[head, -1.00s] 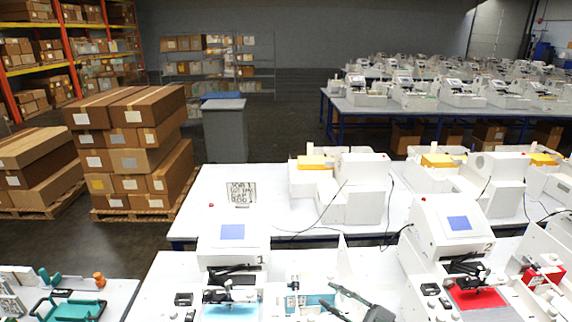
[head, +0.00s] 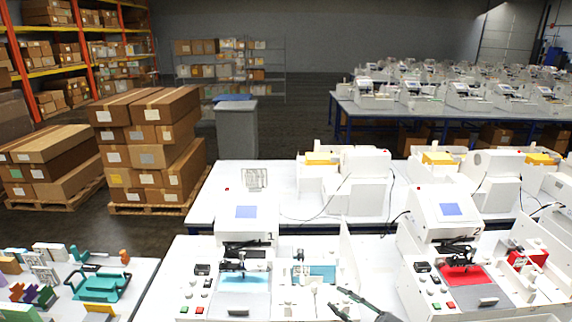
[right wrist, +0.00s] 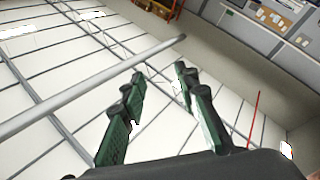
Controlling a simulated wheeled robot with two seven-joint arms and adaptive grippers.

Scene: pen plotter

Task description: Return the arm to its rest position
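My right gripper (head: 345,298) shows at the bottom of the head view, over the front of the white workbench between the two plotter stations. In the right wrist view, the right gripper (right wrist: 160,85) has its two green-padded fingers apart, with nothing between them. The left plotter station (head: 246,228) has a blue screen and a light-blue work area (head: 245,279). The right plotter station (head: 441,222) has a red work area (head: 462,274). My left gripper is not in the head view.
A side table at lower left holds a teal tray (head: 98,287) and several small parts. Stacked boxes (head: 150,140) stand on a pallet beside a grey bin (head: 237,130). A white upright panel (head: 347,258) stands near my right gripper. The floor between boxes and benches is clear.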

